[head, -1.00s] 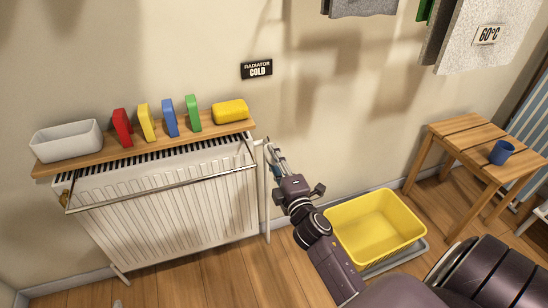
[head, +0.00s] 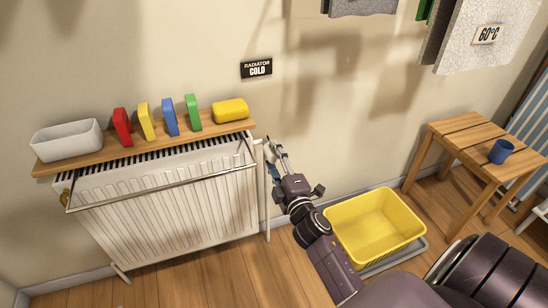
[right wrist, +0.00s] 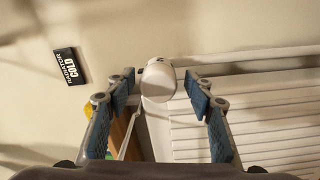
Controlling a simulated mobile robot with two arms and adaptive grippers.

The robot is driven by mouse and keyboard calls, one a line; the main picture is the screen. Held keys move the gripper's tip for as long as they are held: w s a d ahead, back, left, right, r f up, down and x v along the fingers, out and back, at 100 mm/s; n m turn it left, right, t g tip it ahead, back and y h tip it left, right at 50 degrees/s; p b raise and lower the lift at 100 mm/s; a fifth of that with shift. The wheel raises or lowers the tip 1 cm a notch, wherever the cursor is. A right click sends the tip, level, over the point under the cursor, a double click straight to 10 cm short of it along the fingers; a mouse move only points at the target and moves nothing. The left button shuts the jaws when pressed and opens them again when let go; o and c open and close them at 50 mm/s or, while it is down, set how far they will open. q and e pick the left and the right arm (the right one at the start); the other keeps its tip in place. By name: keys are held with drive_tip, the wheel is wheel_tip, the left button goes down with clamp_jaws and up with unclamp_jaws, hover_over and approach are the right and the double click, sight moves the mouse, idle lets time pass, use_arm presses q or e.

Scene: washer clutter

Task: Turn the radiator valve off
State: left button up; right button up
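The white radiator (head: 165,205) stands against the wall at the left of the head view. A round white valve knob (right wrist: 158,80) shows in the right wrist view at the radiator's end. My right gripper (head: 270,147) is at the radiator's right end in the head view, where it hides the knob. In the right wrist view its blue-padded fingers (right wrist: 162,88) are open on either side of the knob, with a visible gap on each side. A black sign (head: 256,69) on the wall reads "RADIATOR COLD". My left gripper is not in view.
A wooden shelf (head: 88,159) above the radiator holds a white tub (head: 66,143), several coloured blocks and a yellow sponge-like block (head: 230,111).

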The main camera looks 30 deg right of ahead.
drive_tip(key=v, duration=1.2)
idle(0.3)
